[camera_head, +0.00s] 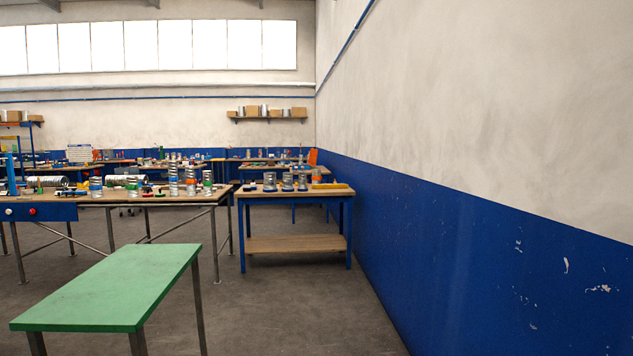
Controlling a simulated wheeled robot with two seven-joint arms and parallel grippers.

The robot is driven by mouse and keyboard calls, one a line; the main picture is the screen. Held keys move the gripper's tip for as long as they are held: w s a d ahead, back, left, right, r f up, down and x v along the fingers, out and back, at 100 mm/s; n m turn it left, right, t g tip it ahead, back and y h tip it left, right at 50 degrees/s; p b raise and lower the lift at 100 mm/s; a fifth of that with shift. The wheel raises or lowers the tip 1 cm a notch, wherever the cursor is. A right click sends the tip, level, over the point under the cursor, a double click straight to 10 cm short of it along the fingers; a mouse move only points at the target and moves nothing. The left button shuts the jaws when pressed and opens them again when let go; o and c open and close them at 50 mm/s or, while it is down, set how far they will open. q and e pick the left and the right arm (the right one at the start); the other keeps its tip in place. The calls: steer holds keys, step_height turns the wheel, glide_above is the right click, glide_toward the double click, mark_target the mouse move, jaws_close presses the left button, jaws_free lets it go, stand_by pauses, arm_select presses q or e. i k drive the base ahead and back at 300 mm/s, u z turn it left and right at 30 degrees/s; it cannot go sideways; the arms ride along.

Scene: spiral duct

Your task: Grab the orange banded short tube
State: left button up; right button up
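Several silvery spiral tubes stand upright on a long wooden-topped table left of centre, some way off. At this distance I cannot tell for sure which tube is the orange banded short one. Neither of my grippers is in view.
An empty green table (115,288) stands close in front at the left. A blue and white wall (480,260) runs along the right. Open grey floor (295,310) lies between them, up to the workbench. A wall shelf (268,118) holds boxes at the back.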

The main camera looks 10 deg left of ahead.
mark_target(316, 177)
steer(key=u, duration=0.45)
steer(key=i, duration=6.75)
steer(key=u, duration=2.7)
steer(key=i, duration=2)
